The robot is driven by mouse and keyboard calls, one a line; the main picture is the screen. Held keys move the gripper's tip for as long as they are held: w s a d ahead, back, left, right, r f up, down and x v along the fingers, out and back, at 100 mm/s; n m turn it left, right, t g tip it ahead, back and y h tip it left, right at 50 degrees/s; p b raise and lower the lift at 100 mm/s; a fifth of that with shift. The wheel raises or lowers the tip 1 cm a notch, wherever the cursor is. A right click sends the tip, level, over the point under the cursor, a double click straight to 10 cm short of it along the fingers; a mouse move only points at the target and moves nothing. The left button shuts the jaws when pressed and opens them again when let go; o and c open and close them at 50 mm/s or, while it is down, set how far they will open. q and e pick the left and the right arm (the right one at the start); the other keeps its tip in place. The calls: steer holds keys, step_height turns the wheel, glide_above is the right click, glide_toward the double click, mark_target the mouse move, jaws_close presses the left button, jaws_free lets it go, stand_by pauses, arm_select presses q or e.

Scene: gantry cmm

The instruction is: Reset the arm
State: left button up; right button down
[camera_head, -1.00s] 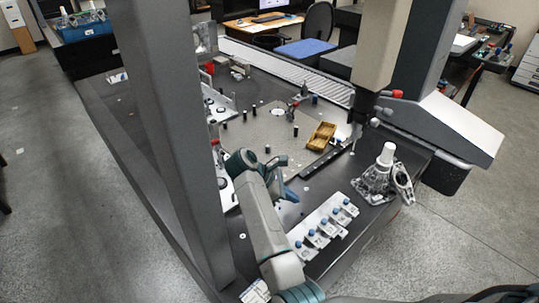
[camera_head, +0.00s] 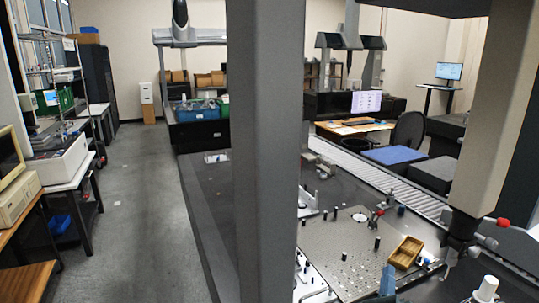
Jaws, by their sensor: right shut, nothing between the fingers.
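The rest of my right arm is below the picture. My left gripper and arm are not in view.
A thick grey gantry column (camera_head: 265,150) stands upright and hides part of the table. The probe head (camera_head: 462,228) hangs at the right, above a white-topped part (camera_head: 487,288). Several dark pins stand on the plate. Open floor (camera_head: 150,190) lies to the left.

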steer(key=s+a+f+n+g+y, duration=0.3)
steer(key=s+a+f+n+y, duration=0.3)
steer(key=n, duration=0.5)
steer(key=s+a+f+n+g+y, duration=0.4)
steer(key=n+y, duration=0.3)
steer(key=n, duration=0.4)
steer(key=s+d+f+n+g+h, duration=0.2)
steer(key=s+d+f+n+g, duration=0.15)
steer(key=s, duration=0.45)
steer(key=s+d+f+n+g+h, duration=0.2)
steer(key=s+d+f+g, duration=0.15)
steer(key=s, duration=0.35)
steer(key=s+d+f+n+g+h, duration=0.2)
steer(key=s+f+g, duration=0.15)
steer(key=s, duration=0.45)
steer(key=d+f+g+b, duration=0.2)
steer(key=d+f+b, duration=0.1)
steer(key=f, duration=3.1)
steer(key=s+d+f+b, duration=0.1)
steer(key=s+f+b, duration=0.1)
steer(key=s+f, duration=1.6)
step_height(320, 180, down, 2)
steer(key=shift+s+f+g, duration=0.25)
steer(key=shift+g, duration=0.1)
